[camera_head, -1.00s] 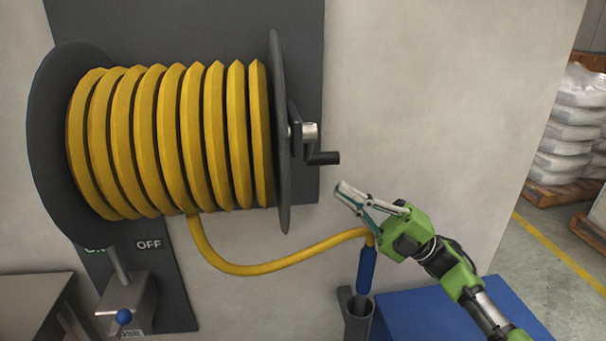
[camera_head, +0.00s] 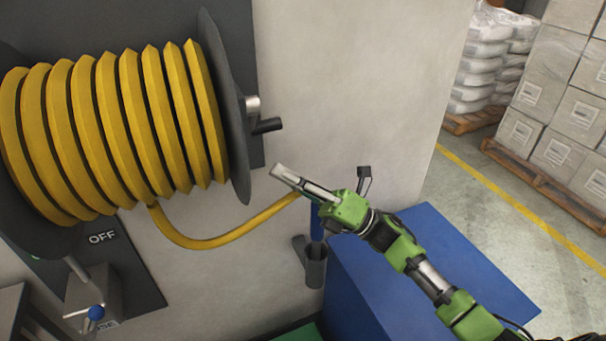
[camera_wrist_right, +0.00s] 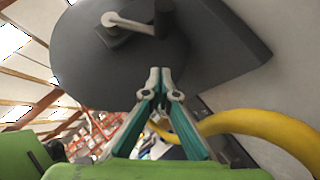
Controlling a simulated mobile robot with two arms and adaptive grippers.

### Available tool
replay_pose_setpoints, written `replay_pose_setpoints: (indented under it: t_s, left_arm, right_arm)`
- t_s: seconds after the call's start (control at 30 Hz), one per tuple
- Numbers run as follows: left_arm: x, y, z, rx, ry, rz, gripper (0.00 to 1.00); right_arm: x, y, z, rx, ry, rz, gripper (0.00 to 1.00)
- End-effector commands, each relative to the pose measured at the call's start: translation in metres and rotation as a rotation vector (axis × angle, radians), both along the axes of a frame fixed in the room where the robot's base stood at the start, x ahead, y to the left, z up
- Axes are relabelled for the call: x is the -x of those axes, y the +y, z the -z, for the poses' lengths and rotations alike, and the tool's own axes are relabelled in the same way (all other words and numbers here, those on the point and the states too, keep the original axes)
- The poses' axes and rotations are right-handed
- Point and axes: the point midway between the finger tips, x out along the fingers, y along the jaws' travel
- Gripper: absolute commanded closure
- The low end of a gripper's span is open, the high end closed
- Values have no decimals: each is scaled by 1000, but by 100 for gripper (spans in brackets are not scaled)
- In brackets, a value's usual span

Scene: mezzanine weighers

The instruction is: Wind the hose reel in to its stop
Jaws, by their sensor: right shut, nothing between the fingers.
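The hose reel has dark grey side discs (camera_head: 222,100) and a yellow hose (camera_head: 115,125) wound around it in several turns. Its crank (camera_head: 254,112) is on the right disc, with a dark handle (camera_head: 268,126) pointing right. The hose's free end hangs in a loop (camera_head: 215,241) and leads to a blue nozzle (camera_head: 317,222) above a grey holder (camera_head: 314,265). My right gripper (camera_head: 278,171) is shut and empty, below and right of the handle. In the right wrist view the closed fingertips (camera_wrist_right: 160,75) are near the handle (camera_wrist_right: 164,18), apparently apart from it. My left gripper is not in view.
A blue box (camera_head: 400,275) stands below my right arm. Pallets of sacks (camera_head: 488,65) and cartons (camera_head: 565,115) are at the right. The wall beside the crank is bare.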

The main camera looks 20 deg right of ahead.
Motion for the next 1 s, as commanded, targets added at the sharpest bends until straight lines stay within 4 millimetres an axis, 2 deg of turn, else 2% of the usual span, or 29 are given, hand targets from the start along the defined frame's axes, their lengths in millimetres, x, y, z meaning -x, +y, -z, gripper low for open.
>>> replay_pose_setpoints:
  t_s: [0.03,0.13,0.33,0.83,1.0]
  left_arm:
    - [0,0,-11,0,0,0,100]
    - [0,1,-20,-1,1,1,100]
    - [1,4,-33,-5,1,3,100]
    - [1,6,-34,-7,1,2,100]
    - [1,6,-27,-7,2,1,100]
  right_arm:
    - [-5,8,-13,-3,-1,-1,100]
    - [-15,20,-22,-2,-1,0,100]
    - [-34,19,-39,-1,0,1,100]
    - [-39,19,-41,-1,1,-1,100]
    - [-40,19,-40,-1,-11,-1,100]
